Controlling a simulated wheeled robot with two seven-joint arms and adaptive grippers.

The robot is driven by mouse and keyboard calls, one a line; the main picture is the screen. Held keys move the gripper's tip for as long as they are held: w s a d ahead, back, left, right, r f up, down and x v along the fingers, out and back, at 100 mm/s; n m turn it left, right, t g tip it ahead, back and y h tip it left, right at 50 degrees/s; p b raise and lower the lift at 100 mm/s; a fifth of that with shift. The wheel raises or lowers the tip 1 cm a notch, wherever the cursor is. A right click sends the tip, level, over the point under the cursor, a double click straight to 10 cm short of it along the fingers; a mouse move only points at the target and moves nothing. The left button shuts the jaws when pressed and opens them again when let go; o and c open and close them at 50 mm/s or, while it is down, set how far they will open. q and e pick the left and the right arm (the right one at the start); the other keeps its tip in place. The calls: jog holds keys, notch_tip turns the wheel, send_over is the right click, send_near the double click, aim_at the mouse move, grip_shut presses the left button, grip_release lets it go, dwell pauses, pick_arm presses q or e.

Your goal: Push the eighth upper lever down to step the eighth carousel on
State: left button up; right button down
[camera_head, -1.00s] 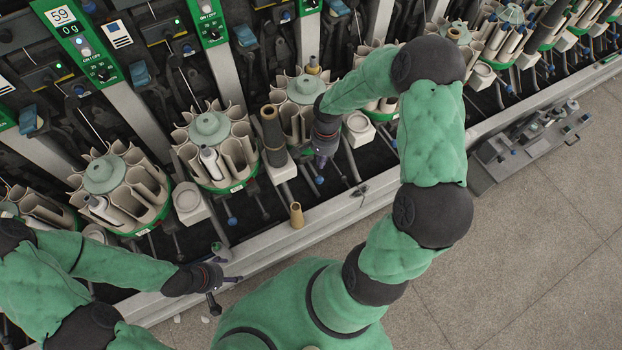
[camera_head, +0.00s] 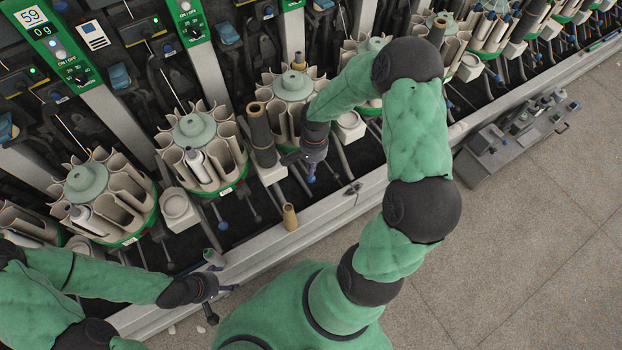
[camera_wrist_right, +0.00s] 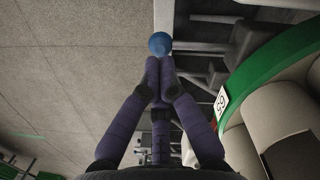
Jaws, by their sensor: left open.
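My right gripper (camera_head: 311,172) points down in front of a beige carousel (camera_head: 291,88) with a green rim. In the right wrist view its fingers (camera_wrist_right: 160,72) are closed together. A blue lever knob (camera_wrist_right: 160,43) sits right at the fingertips, and I cannot tell whether they touch it. The knob also shows small below the gripper in the head view (camera_head: 311,180). The number of this carousel is not readable in the head view. My left gripper (camera_head: 222,300) is open and empty near the machine's front rail, away from the levers.
More carousels, such as one on the left (camera_head: 193,135), line the machine with blue-knobbed levers below. A dark bobbin (camera_head: 261,135) stands beside the carousel.

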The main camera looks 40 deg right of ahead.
jog(key=shift+a+f+b, duration=0.1)
jog(key=shift+f+b, duration=0.45)
jog(key=shift+f, duration=0.6)
